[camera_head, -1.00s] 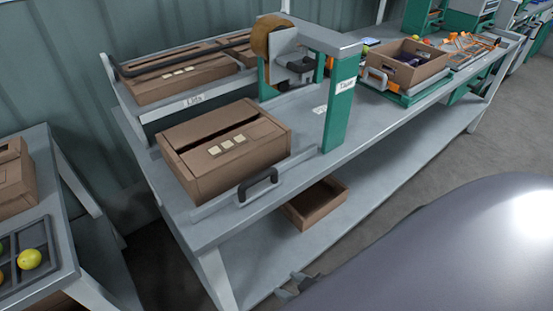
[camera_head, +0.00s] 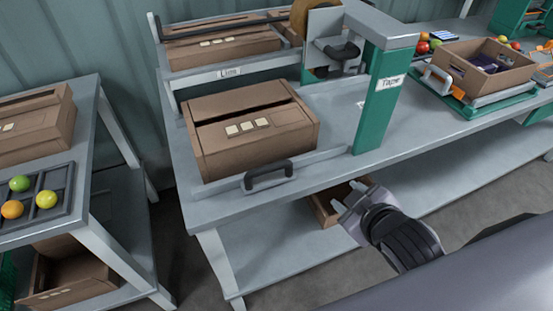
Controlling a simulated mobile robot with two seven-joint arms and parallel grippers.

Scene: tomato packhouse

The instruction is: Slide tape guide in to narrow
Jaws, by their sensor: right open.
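The tape guide is a grey rail with a black handle (camera_head: 268,174) along the front edge of the packing bench. A closed cardboard box (camera_head: 250,135) with pale labels on top sits just behind the guide. The green and grey tape machine (camera_head: 378,100), marked "Tape", stands to the right of the box with a brown tape roll (camera_head: 303,18). My right gripper (camera_head: 345,202) is open and empty, in front of the bench edge, below and right of the handle and apart from it. My left gripper is not in view.
An open box (camera_head: 485,67) on a green scale stands at the right. A side table at left holds a fruit tray (camera_head: 68,205). An empty box (camera_head: 328,208) sits on the lower shelf.

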